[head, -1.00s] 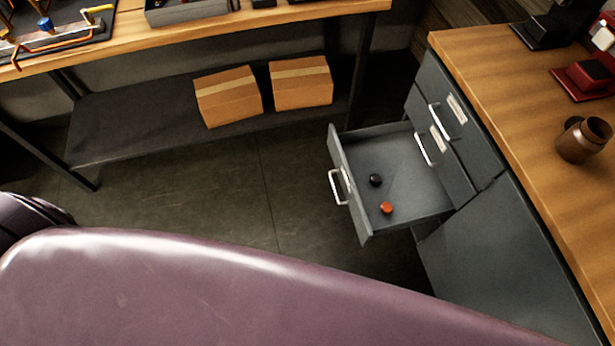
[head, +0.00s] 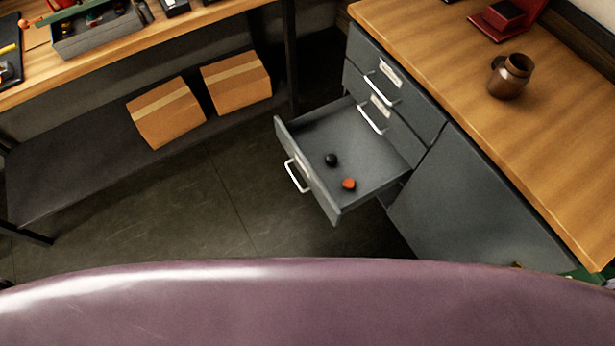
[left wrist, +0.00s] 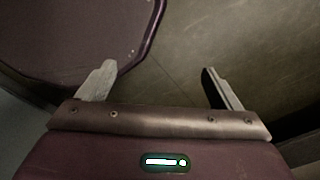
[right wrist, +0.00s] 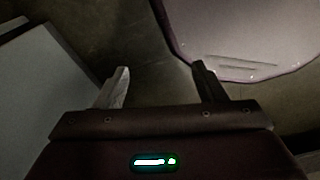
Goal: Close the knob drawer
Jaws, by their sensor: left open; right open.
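The knob drawer (head: 375,152) is pulled out of the grey cabinet (head: 470,205) in the head view. A black knob (head: 331,160) and an orange knob (head: 349,184) lie apart inside it. Its front panel with a silver handle (head: 296,176) faces left, over open floor. My left gripper (left wrist: 160,82) is open and empty above the floor in the left wrist view. My right gripper (right wrist: 160,80) is open and empty in the right wrist view. Neither gripper shows in the head view, and neither touches the drawer.
Two more drawer fronts with handles (head: 382,90) sit shut above the open drawer. A brown jar (head: 510,76) stands on the wooden countertop (head: 440,50). Two cardboard boxes (head: 236,82) sit on the workbench's lower shelf (head: 80,165). The floor (head: 215,200) left of the drawer is clear.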

